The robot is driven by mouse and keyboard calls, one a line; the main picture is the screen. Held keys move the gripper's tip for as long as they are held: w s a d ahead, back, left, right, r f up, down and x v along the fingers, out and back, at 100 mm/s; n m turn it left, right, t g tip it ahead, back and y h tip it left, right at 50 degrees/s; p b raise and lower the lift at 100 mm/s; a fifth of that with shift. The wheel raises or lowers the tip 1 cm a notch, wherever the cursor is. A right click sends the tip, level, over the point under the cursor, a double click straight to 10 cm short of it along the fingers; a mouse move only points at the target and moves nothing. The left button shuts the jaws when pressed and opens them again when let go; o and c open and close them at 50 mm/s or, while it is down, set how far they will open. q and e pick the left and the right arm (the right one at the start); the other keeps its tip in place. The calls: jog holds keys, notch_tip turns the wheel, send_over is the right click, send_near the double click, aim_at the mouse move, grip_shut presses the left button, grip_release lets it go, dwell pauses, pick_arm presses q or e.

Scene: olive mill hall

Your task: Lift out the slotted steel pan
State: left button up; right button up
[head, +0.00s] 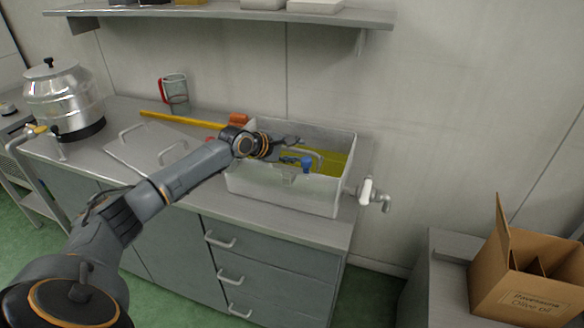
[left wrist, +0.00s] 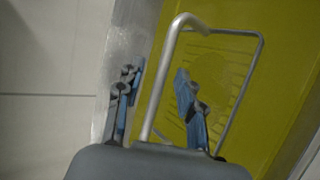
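The slotted steel pan (left wrist: 225,62) lies in yellow-green oil, its wire rim and slots visible in the left wrist view. Its bent grey handle (left wrist: 160,78) rises toward the camera and passes between the two fingers of my left gripper (left wrist: 158,92). The blue-padded fingers are apart, with space on both sides of the handle. In the head view my left gripper (head: 300,153) reaches over the pale rectangular tub (head: 285,194) that holds the oil. The arm hides part of the tub, and little of the pan shows there. My right gripper is not in view.
The tub has a tap (head: 373,195) at its right end. A steel lid (head: 150,147) with two handles lies left on the counter, near a jug (head: 176,92), a yellow-handled tool (head: 180,120) and a steel drum (head: 62,95). A shelf (head: 230,14) hangs above.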

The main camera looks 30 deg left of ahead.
pick_arm(q)
jog(key=shift+w+d+f, duration=0.1)
jog(key=shift+w, duration=0.2)
jog(key=shift+s, duration=0.15)
jog(key=shift+c, duration=0.6)
grip_shut()
